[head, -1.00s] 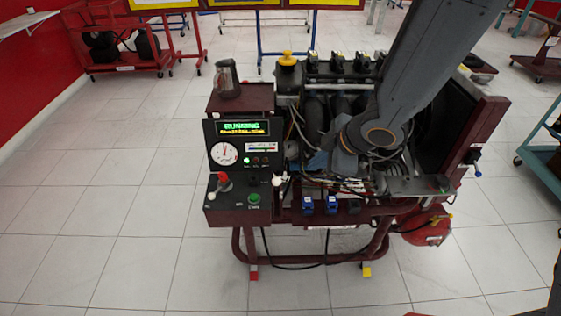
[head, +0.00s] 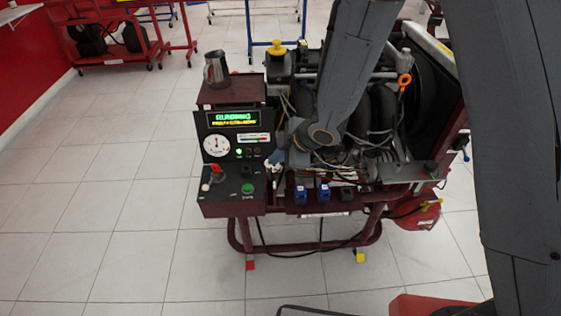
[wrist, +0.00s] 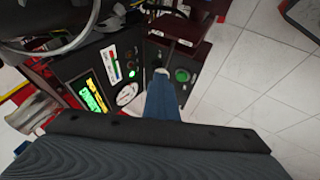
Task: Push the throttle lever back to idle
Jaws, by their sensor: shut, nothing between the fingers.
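The control panel (head: 236,150) of the engine trainer has a lit green display, a round gauge and a green button (head: 248,188). My gripper (wrist: 162,80) is shut and empty, pointing at the panel in the wrist view. A small pale knob (wrist: 161,71), apparently the throttle lever's, shows right at its fingertips; whether they touch I cannot tell. The fingers hide the lever's lower part. In the head view my gripper (head: 277,158) is a small bluish shape at the panel's right edge, and the knob cannot be told apart from it.
A red-topped control (head: 216,169) stands on the panel's left. A metal jug (head: 216,68) sits on top of the console. Engine hoses and wiring (head: 320,160) lie close on the right. The floor at left is clear.

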